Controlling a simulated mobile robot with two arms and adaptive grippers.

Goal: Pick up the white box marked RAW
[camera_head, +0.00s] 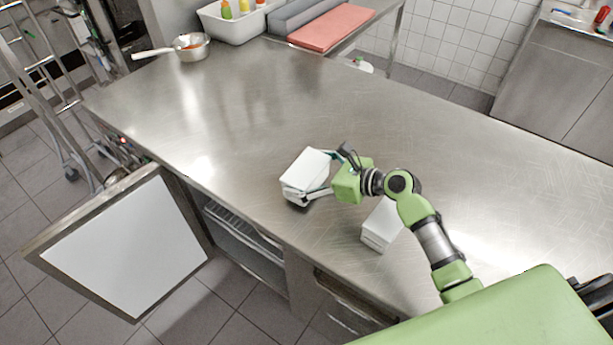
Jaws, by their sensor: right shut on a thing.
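Two white boxes are in view on the steel worktop (250,110). My right gripper (323,175) is shut on the farther white box (304,170), with its fingers at the box's right end. This box is tilted; whether it touches the worktop I cannot tell. The nearer white box (381,226) stands on the worktop below my right wrist, partly hidden by my arm. I cannot read any marking on either box, so I cannot tell which is marked RAW. My left gripper is not in view.
A saucepan (191,50) stands at the worktop's far left corner. A white bin with bottles (232,24), a grey tray and a red board (332,27) are at the back. A cabinet door (130,245) hangs open at the front left. The worktop's middle is clear.

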